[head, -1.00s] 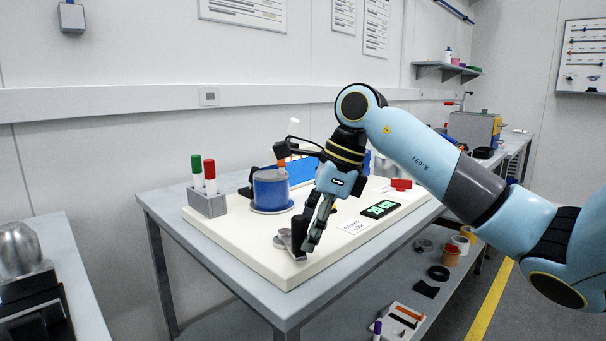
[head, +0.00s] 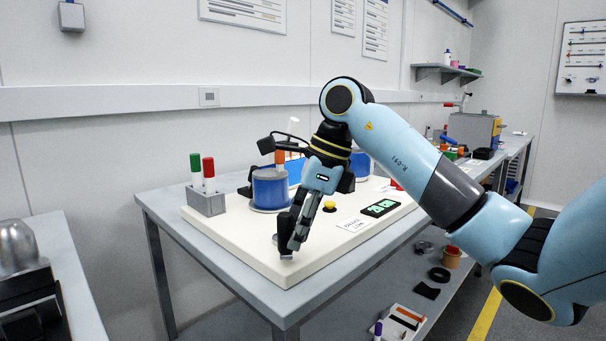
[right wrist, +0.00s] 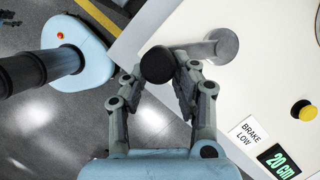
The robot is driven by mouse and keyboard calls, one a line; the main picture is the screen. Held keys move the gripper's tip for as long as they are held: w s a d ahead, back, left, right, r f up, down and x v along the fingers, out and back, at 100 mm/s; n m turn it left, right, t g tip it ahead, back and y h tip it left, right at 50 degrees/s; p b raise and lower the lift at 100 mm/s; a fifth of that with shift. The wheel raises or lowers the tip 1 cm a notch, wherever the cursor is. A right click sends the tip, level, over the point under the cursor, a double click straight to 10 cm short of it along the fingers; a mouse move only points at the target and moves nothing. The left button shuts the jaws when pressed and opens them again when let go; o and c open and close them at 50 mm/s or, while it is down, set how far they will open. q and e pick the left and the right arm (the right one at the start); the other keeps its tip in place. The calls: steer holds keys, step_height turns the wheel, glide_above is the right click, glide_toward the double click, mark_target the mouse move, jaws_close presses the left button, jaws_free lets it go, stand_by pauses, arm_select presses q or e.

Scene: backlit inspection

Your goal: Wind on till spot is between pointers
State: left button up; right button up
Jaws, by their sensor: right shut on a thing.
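My right gripper (head: 287,246) is low at the front corner of the white board (head: 240,249). In the right wrist view it (right wrist: 170,75) is shut on the black knob (right wrist: 157,62) of a grey crank (right wrist: 222,45). The crank's arm runs from the knob to a round hub on its right. In the head view my fingers hide most of the crank. A blue reel (head: 270,187) stands behind the gripper, and a second blue reel (head: 361,165) is partly behind my arm. A lit blue strip (head: 295,170) shows between them. I cannot make out a spot or pointers. My left gripper is out of view.
A display (head: 381,208) reads 20 cm, beside a "BRAKE LOW" label (head: 354,225). A yellow button (head: 330,207) is behind the label. A grey holder (head: 206,202) with green and red markers stands at the board's left. The board's front left is clear.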

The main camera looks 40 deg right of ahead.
mark_target(284, 213)
steer(key=shift+w+a, duration=0.2)
steer(key=shift+w, duration=0.05)
steer(key=shift+w+a+b, duration=0.3)
steer(key=shift+a+b, duration=0.05)
steer(key=shift+w+a, duration=0.15)
steer(key=shift+w, duration=0.05)
steer(key=shift+w+a+b, duration=0.4)
steer(key=shift+w+a, duration=0.05)
steer(key=shift+w, duration=0.15)
steer(key=o, duration=1.1)
steer(key=shift+s+d, duration=0.1)
steer(key=shift+c, duration=0.2)
